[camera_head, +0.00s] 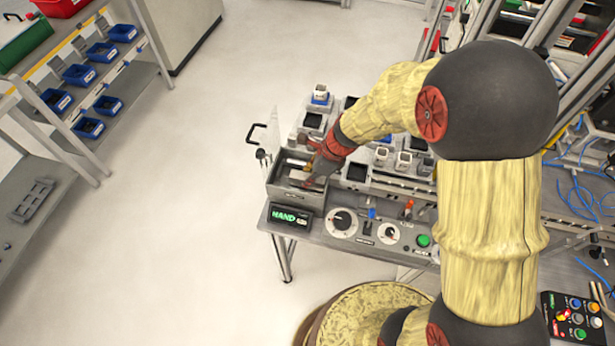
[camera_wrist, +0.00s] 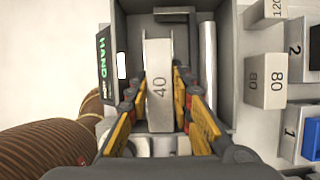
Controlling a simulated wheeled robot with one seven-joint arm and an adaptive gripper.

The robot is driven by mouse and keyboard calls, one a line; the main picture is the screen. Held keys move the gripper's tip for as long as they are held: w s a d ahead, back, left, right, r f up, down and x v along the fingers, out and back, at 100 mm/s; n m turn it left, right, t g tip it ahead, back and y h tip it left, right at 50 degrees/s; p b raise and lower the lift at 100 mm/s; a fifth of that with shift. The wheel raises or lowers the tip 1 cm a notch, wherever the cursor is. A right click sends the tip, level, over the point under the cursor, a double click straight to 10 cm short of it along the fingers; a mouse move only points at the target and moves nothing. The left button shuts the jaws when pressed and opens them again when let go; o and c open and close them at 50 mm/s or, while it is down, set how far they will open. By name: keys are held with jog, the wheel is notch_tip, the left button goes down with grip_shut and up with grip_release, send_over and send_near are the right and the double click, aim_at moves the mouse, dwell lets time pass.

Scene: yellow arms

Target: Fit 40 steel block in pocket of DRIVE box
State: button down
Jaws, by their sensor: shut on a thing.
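The steel block marked 40 (camera_wrist: 159,62) is pale grey and long, and stands between my gripper's yellow fingers in the wrist view. My gripper (camera_wrist: 160,82) is shut on it, one finger on each side. The block is in or just over the grey box with the lit HAND sign (camera_wrist: 105,65); I cannot tell whether it touches the floor. In the head view my gripper (camera_head: 308,178) reaches into that grey box (camera_head: 296,196), by the sign (camera_head: 290,217). I cannot read a DRIVE label, and its pocket is not identifiable.
A steel cylinder (camera_wrist: 208,70) is to the right of the block inside the box. A block marked 80 (camera_wrist: 278,80) stands outside it to the right. Dials (camera_head: 342,222) sit along the bench front. Shelves with blue bins (camera_head: 88,128) stand at left, past clear floor.

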jog(key=shift+f, duration=0.6)
dwell(1.3)
jog(key=c, duration=1.5)
grip_release()
jog(key=shift+w+r+p, duration=0.15)
jog(key=shift+r+p, duration=0.8)
jog(key=shift+r, duration=0.15)
jog(key=shift+w+r+p, duration=0.1)
jog(key=shift+r+p, duration=0.8)
jog(key=shift+r, duration=0.2)
jog(key=shift+s+a+r+p, duration=0.15)
jog(key=shift+s+r+p, duration=0.05)
jog(key=shift+r+p, duration=1.15)
jog(key=shift+p, duration=0.2)
